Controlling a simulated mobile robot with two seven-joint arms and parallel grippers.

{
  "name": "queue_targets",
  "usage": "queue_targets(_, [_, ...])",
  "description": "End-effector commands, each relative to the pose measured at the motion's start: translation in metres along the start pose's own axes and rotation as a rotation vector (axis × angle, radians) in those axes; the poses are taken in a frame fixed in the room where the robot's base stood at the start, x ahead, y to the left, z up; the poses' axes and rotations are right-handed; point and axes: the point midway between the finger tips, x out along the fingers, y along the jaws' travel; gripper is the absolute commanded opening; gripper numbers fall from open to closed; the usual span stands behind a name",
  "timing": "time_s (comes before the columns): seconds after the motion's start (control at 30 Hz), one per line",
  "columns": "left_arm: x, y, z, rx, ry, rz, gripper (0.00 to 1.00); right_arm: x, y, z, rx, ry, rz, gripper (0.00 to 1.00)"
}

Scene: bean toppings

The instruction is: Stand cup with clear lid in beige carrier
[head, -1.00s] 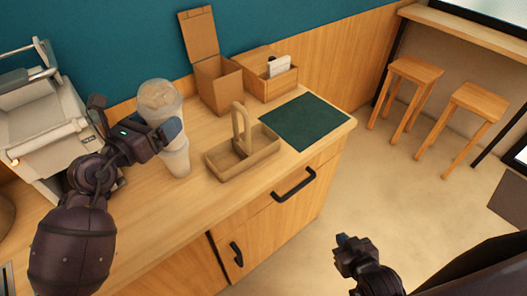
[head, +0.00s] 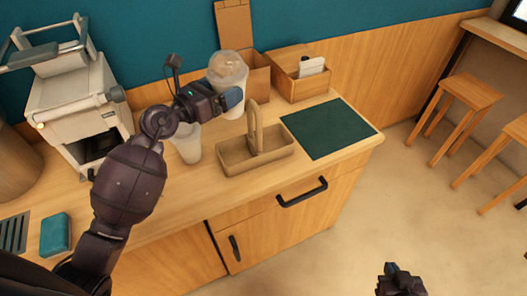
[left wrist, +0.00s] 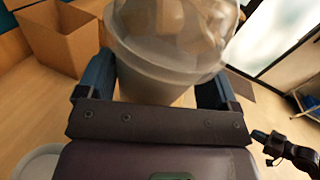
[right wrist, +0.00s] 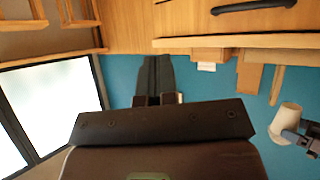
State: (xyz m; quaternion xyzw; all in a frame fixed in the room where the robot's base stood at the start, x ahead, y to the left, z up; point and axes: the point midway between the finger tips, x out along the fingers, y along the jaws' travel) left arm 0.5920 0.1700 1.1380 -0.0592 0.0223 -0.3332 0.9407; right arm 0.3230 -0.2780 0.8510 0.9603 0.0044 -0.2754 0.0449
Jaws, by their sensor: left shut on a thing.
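My left gripper (head: 232,98) is shut on a pale cup with a clear domed lid (head: 229,72) and holds it upright above the counter. The lidded cup fills the top of the left wrist view (left wrist: 165,65), between the two fingers; it also shows in the right wrist view (right wrist: 286,117). The beige carrier (head: 235,165), with a tall looped handle, stands on the counter just below and right of the held cup in the head view. Its two visible compartments look empty. My right gripper (head: 398,270) is off the counter at lower right, fingers together and empty.
Another pale cup (head: 187,144) stands on the counter left of the carrier, partly behind my left arm. Behind are an open cardboard box (head: 258,75) and a wooden holder (head: 300,88). A dark green mat (head: 328,128) lies bare at right. A coffee machine (head: 75,95) stands at left.

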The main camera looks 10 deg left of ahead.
Motion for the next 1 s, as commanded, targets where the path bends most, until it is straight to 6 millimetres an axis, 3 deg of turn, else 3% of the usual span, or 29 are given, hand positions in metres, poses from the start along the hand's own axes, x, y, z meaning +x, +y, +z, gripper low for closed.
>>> queue_targets(0.17, [0.000,0.003,-0.026,0.008,0.000,0.000,0.72,0.004,-0.001,0.006,0.000,0.000,0.000,0.00])
queue_targets(0.7, [0.000,0.018,-0.140,0.006,-0.001,0.001,0.72,0.025,-0.005,0.026,-0.003,0.016,-0.004,0.00])
queue_targets(1.0, [0.001,0.020,-0.162,0.009,-0.002,-0.001,0.72,0.029,-0.005,0.033,-0.003,0.012,-0.004,0.00])
